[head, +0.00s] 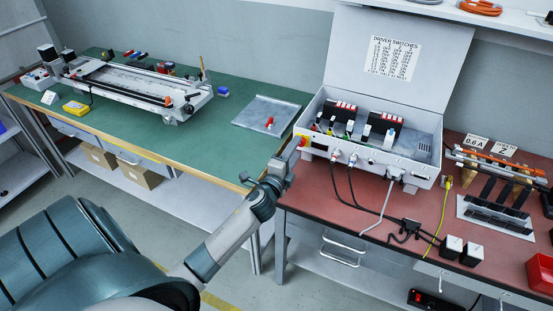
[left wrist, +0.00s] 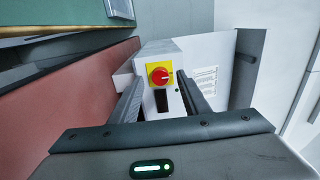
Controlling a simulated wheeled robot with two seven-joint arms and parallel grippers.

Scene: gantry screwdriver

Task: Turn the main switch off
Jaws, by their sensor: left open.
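The main switch (head: 303,141) is a red rotary knob on a yellow plate, at the left end of the open control box's (head: 420,177) front. In the left wrist view the main switch (left wrist: 160,75) shows whole, with a pale mark across the knob that looks roughly horizontal. My left gripper (head: 293,150) is open right in front of the switch. In the left wrist view its two fingers stand on either side of the knob, with nothing between them; whether they touch it I cannot tell. My right gripper is not in view.
Black and grey cables (head: 352,190) plug into the box front, right of the switch. The red bench (head: 330,198) also holds power adapters (head: 470,254) and a rack (head: 497,216). The green bench (head: 195,150) at left carries a gantry (head: 125,82) and a tray (head: 266,113).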

